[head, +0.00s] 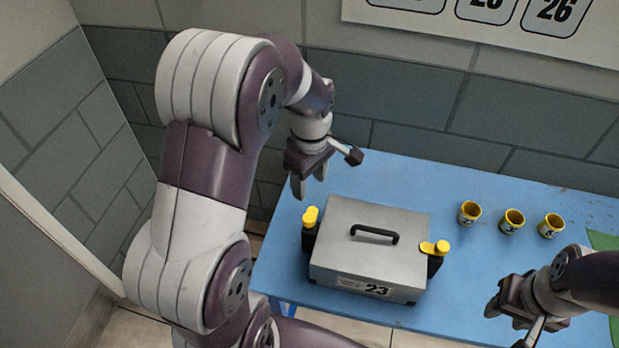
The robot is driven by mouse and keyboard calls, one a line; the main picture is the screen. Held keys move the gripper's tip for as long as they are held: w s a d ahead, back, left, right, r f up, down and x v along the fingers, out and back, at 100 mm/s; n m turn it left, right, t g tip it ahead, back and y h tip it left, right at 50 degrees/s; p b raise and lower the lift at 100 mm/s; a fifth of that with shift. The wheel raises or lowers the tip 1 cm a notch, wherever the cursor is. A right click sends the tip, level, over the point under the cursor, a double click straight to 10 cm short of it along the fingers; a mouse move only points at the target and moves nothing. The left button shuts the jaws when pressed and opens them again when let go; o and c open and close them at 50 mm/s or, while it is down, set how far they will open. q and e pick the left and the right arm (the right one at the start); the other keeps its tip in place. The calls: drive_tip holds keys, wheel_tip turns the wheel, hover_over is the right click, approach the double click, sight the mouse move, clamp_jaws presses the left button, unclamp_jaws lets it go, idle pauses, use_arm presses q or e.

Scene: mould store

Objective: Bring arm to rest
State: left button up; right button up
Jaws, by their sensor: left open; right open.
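My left arm comes in from the left and bends over the table. Its gripper (309,179) is open and empty, with its fingers pointing down behind and to the left of the grey box. My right gripper (511,322) is at the lower right, to the right of the box near the table's front edge. It is open, and I see nothing between its fingers. Both grippers are apart from the box.
A grey box (345,248) with a black handle, a "23" label and yellow-topped black side clamps stands on the blue table (461,277). Three yellow cups (511,221) stand at the back right. A green sheet (603,240) lies at the right edge. Walls enclose the left and back.

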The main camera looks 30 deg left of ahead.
use_arm(q)
drive_tip(key=s+d+m, duration=0.2)
drive_tip(key=s+m, duration=0.2)
drive_tip(key=m, duration=0.3)
drive_tip(key=s+d+m+t, duration=0.1)
drive_tip(key=s+d+m, duration=0.2)
drive_tip(key=s+m, duration=0.2)
drive_tip(key=f+m, duration=0.1)
drive_tip(key=m, duration=0.2)
drive_tip(key=shift+d+m+t, duration=0.25)
drive_tip(key=shift+m+t, duration=0.05)
drive_tip(key=shift+s+r, duration=0.1)
